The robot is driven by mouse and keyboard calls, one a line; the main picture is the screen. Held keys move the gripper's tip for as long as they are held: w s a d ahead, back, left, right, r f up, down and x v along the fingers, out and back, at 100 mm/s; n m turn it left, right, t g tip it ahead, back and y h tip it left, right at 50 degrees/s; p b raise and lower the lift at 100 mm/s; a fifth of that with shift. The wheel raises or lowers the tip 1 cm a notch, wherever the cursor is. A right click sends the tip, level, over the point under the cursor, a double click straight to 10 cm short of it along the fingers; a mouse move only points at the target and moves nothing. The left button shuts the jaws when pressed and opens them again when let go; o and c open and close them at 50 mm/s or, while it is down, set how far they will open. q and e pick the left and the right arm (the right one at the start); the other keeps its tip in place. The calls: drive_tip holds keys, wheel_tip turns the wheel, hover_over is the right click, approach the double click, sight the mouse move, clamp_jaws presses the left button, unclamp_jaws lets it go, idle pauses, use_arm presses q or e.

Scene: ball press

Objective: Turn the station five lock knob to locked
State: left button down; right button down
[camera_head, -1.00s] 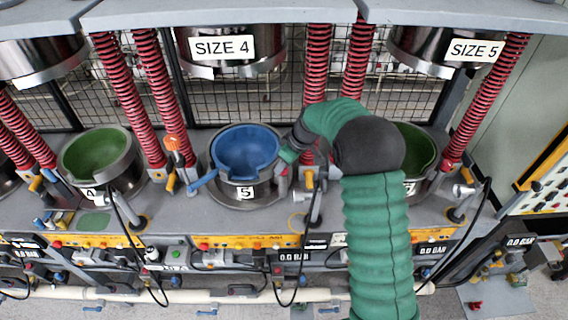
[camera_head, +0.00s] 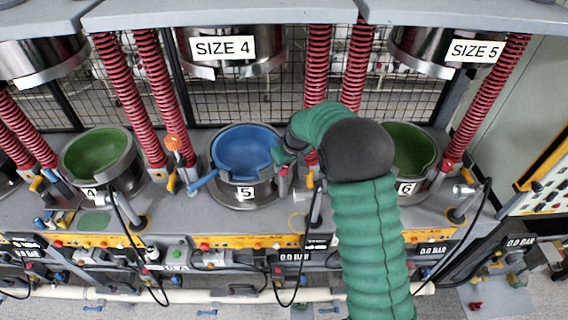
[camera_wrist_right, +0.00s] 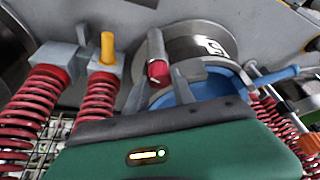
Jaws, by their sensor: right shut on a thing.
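Station five is the blue bowl (camera_head: 245,152) in a metal holder labelled 5 (camera_head: 245,192). The lock knob (camera_wrist_right: 157,62), a grey cylinder with a red end, is at the holder's edge in the right wrist view. In the head view it is small at the holder's right side. My right gripper (camera_wrist_right: 158,90) reaches it from the right in the head view, its two fingers on either side of the knob's red end and shut on it. The exact contact is partly hidden by the gripper body. My left gripper is not in view.
A blue handle (camera_head: 203,181) sticks out at the bowl's left. Red springs (camera_head: 317,70) stand behind my right arm. A yellow-topped post (camera_wrist_right: 107,48) stands near the gripper. Green bowls (camera_head: 95,152) sit at the neighbouring stations. A black cable hangs in front.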

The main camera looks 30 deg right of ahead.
drive_tip(key=shift+r+m+h+p, duration=0.1)
drive_tip(key=shift+m+h+p, duration=0.55)
drive_tip(key=shift+m, duration=0.75)
drive_tip(key=shift+w, duration=0.1)
drive_tip(key=c, duration=1.1)
unclamp_jaws()
drive_tip(key=shift+o, duration=0.2)
